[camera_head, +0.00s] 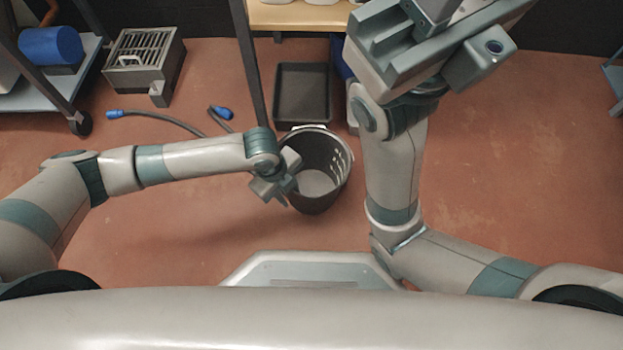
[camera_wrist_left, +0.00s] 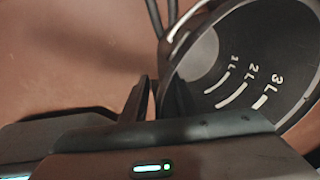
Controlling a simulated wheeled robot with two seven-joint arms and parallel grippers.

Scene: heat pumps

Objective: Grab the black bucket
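The black bucket (camera_head: 325,150) stands on the floor in the middle of the head view, its open top facing up. In the left wrist view, the bucket (camera_wrist_left: 262,62) fills the right side, with white litre marks on its inner wall. My left gripper (camera_head: 280,186) is at the bucket's left rim in the head view. In the left wrist view, a dark finger of it stands just left of the rim; I cannot tell whether the fingers close on the rim. My right gripper (camera_head: 462,18) is raised high at the top, away from the bucket; its fingertips are unclear.
A black tray (camera_head: 302,92) lies behind the bucket, near a wooden-topped table (camera_head: 300,16). A hose with blue ends (camera_head: 160,119) lies to the left. A grey grated box (camera_head: 145,60) and a wheeled cart (camera_head: 80,80) stand at the back left. Floor at right is clear.

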